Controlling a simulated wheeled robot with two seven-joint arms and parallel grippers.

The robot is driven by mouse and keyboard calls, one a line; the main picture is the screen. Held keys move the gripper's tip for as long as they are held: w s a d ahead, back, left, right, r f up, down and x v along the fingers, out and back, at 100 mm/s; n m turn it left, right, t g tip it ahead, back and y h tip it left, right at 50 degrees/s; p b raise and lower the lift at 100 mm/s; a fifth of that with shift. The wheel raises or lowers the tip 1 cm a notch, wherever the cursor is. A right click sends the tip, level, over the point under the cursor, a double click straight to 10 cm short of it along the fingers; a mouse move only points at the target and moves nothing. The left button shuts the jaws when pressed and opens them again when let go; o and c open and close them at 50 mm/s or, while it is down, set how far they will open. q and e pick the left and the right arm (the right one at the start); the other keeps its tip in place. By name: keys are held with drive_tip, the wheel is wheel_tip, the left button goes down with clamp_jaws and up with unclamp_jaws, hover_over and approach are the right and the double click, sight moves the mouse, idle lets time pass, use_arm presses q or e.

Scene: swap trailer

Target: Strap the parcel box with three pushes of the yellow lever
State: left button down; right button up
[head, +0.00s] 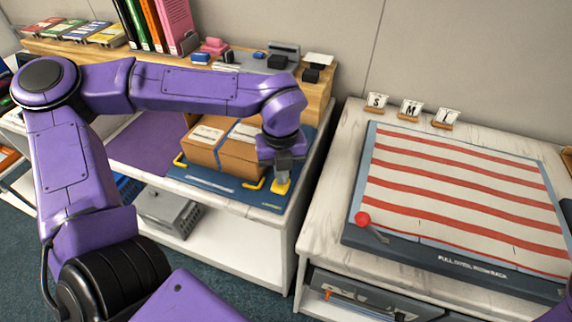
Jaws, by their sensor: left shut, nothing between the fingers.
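The brown parcel box (228,158) sits on the blue strapping base (215,184) on the left counter. The yellow lever (281,187) is at the right end of the base. My left gripper (283,177) is shut and empty, pointing down at the lever; its tips are at or just above it, and I cannot tell if they touch. The arm hides the box's far right part. Only a sliver of my right arm shows at the lower right edge; its gripper is out of view.
A wooden shelf (322,92) with books and small items stands behind the box. On the right, a white counter holds a red-striped board (455,190) with a red-knobbed lever (362,219) and S, M, L cards. A gap separates the counters.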

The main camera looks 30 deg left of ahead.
use_arm(q)
drive_tip(key=shift+r, duration=0.15)
wheel_tip(320, 180, up, 8)
drive_tip(key=p, duration=0.7)
drive_tip(key=shift+r+p, duration=0.15)
drive_tip(key=shift+p, duration=0.25)
idle(0.5)
